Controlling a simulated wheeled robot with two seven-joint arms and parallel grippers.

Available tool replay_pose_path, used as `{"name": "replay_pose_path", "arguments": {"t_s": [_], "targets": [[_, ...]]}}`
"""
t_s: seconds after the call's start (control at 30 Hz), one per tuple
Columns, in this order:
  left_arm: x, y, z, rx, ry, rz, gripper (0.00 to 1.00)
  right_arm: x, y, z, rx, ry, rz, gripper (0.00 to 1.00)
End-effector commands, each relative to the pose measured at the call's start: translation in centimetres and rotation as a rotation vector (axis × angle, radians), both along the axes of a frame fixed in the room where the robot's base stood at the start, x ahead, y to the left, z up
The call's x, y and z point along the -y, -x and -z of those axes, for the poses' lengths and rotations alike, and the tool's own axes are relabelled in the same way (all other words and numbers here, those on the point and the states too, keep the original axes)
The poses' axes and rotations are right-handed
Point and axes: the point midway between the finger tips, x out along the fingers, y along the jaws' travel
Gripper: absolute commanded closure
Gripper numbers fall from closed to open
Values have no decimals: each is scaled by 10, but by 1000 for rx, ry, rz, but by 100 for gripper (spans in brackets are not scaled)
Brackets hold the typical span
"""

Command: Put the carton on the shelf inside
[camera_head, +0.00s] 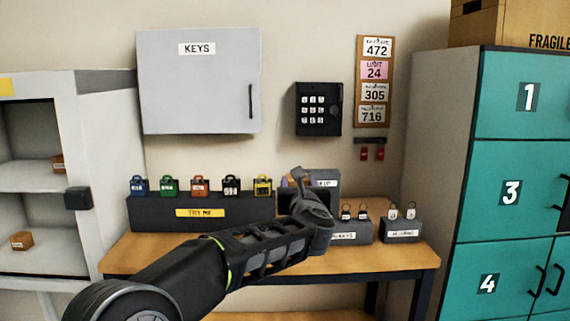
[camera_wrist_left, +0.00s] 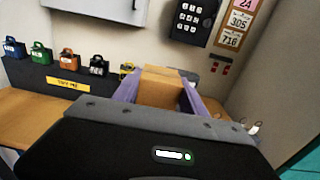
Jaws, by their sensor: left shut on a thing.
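My left gripper (camera_head: 303,180) reaches in from the left over the wooden table. In the left wrist view a brown carton (camera_wrist_left: 162,88) sits between its two purple fingers, which are shut on it. In the head view the gripper body mostly hides this carton. At the far left stands an open-fronted white cabinet with shelves (camera_head: 28,178). One small brown carton (camera_head: 58,165) lies on its upper shelf and another (camera_head: 22,241) on its lower shelf. My right gripper is in neither view.
A dark rack (camera_head: 150,213) with several coloured padlocks stands on the table (camera_head: 130,256). A grey KEYS box (camera_head: 200,90) and a keypad (camera_head: 318,109) hang on the wall. Teal numbered lockers (camera_head: 505,145) stand at the right, with a large carton (camera_head: 500,22) on top.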

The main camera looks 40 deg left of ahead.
Motion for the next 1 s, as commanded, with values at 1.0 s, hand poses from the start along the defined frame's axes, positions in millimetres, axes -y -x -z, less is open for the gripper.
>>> {"name": "replay_pose_path", "arguments": {"t_s": [1.0], "targets": [[250,53,338,3,4,679,98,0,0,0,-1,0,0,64]]}}
